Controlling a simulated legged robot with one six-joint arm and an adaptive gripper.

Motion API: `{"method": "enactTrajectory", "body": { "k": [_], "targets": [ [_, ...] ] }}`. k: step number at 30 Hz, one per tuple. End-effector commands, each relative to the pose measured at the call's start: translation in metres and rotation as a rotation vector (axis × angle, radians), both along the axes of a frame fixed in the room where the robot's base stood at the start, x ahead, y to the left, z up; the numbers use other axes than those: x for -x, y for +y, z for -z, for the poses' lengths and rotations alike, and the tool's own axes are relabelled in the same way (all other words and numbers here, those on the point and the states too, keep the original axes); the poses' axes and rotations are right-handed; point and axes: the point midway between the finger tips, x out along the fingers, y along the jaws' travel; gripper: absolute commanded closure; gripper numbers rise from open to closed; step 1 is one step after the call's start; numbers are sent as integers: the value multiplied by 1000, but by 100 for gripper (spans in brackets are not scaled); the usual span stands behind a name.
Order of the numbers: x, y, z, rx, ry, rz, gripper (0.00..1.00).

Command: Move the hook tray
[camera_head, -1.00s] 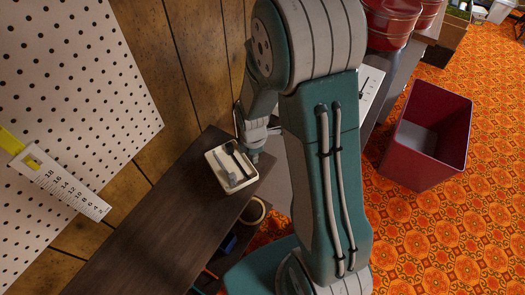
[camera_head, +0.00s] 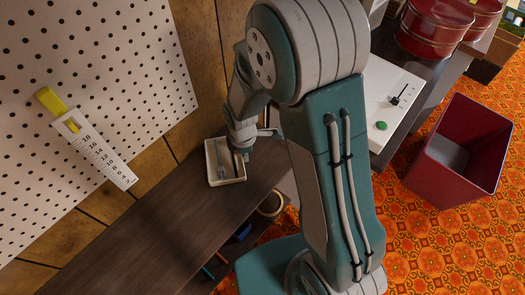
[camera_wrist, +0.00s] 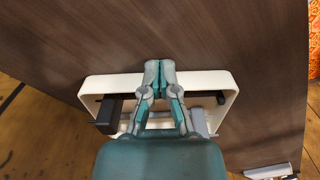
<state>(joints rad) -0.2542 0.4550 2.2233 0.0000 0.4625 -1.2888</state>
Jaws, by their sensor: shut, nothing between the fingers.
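The hook tray (camera_head: 210,166) is a small cream, open tray on the dark wooden shelf (camera_head: 150,225), near its right end. In the wrist view, its rim (camera_wrist: 215,80) spans the middle of the picture, and dark and grey items lie inside it. My gripper (camera_head: 243,155) is over the tray's right side. In the wrist view, the closed fingertips of my gripper (camera_wrist: 160,66) cross the tray's upper rim, with nothing between them. I cannot tell whether they touch the rim. My gripper hides part of the tray's inside.
A white pegboard (camera_head: 90,90) with a ruler (camera_head: 100,152) stands behind the shelf. A white panel with a green button (camera_head: 381,126) and red tins (camera_head: 435,25) are at upper right. A red bin (camera_head: 455,165) stands on the patterned floor. The shelf left of the tray is clear.

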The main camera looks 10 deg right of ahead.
Motion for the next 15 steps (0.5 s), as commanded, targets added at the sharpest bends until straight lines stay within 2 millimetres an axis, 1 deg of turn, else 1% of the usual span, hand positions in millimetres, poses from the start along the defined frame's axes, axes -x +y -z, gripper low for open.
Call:
{"method": "enactTrajectory", "body": {
  "k": [1, 4, 15],
  "targets": [
    [0, 6, 0, 0, 0, -2, 100],
    [0, 11, 0, 0, 0, 0, 100],
    [0, 12, 0, 0, 0, 1, 100]
  ]
}}
